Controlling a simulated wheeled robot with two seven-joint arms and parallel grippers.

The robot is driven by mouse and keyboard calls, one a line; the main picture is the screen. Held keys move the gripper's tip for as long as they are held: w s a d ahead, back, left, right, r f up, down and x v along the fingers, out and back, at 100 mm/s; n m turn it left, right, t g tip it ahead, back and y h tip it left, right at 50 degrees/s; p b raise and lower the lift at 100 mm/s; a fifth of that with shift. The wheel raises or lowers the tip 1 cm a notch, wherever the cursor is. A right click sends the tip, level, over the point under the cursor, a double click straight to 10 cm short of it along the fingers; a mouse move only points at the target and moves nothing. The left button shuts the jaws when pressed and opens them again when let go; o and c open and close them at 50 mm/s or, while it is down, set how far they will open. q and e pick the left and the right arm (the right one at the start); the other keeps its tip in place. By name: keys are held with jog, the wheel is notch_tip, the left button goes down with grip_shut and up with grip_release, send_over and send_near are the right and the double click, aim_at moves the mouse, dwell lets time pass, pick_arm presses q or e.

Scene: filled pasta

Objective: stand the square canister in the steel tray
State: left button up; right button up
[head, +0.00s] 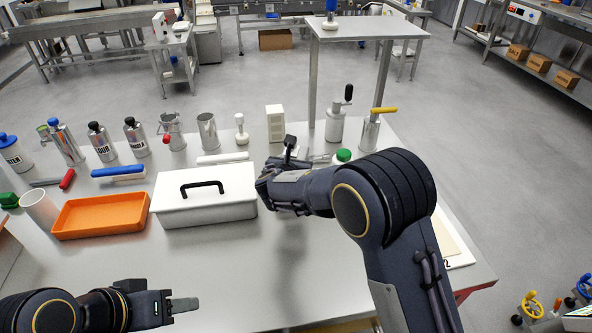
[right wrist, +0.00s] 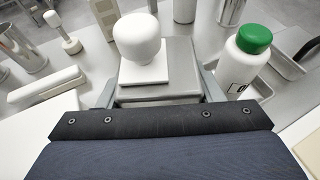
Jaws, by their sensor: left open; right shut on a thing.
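My right gripper (right wrist: 160,92) is shut on a grey square canister (right wrist: 188,75), with a white square plate and rounded white knob at its top. The canister sits between the two fingers in the right wrist view. In the head view my right gripper (head: 275,183) is over the table, right of the white lidded box, and hides most of the canister. A steel tray (right wrist: 289,68) shows partly at the right of the wrist view, behind a green-capped white bottle. My left gripper (head: 185,304) is open and empty near the table's front left.
The white lidded box (head: 205,212) and orange tray (head: 100,230) stand left of my right gripper. The green-capped bottle (right wrist: 246,60) stands close to the canister's right. Several bottles and jugs line the table's back. The front middle of the table (head: 260,285) is clear.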

jog(key=shift+w+f, duration=0.7)
jog(key=shift+f, duration=0.1)
jog(key=f, duration=0.3)
jog(key=shift+w+f, duration=0.3)
jog(key=shift+f, duration=0.05)
jog(key=shift+f, duration=0.2)
jog(key=o, duration=1.2)
